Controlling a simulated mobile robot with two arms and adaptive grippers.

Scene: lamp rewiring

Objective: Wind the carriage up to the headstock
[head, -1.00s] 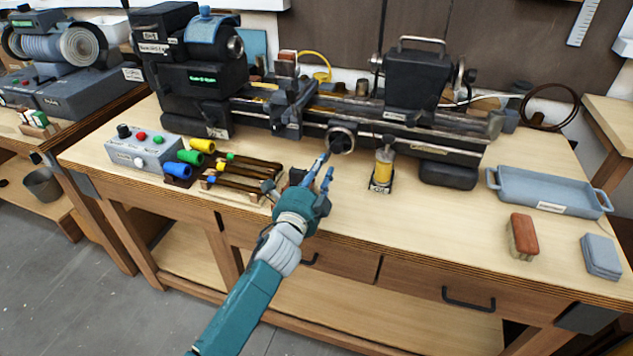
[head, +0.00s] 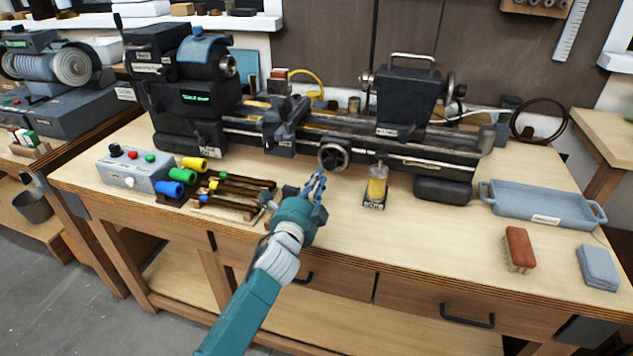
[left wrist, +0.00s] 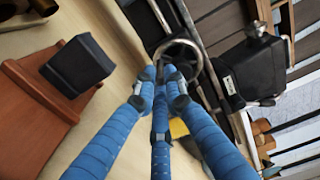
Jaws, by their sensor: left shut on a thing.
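The lathe's carriage (head: 284,125) sits on the bed just right of the headstock (head: 190,95), with a gap of bed between them. The carriage handwheel (head: 334,156) is on the front of the lathe; it also shows in the left wrist view (left wrist: 190,48). My left gripper (head: 319,178) reaches in at the lower left of this wheel. In the left wrist view its blue fingers (left wrist: 163,75) come together at the wheel's near rim, shut on a part of the handwheel. The fingertips hide the exact part held. My right gripper is not in view.
A small oiler bottle (head: 377,187) stands close right of my left gripper. A rack of dark-handled tools (head: 235,192) lies to its left, beside a control box (head: 135,168). The tailstock (head: 405,100) is on the right of the bed.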

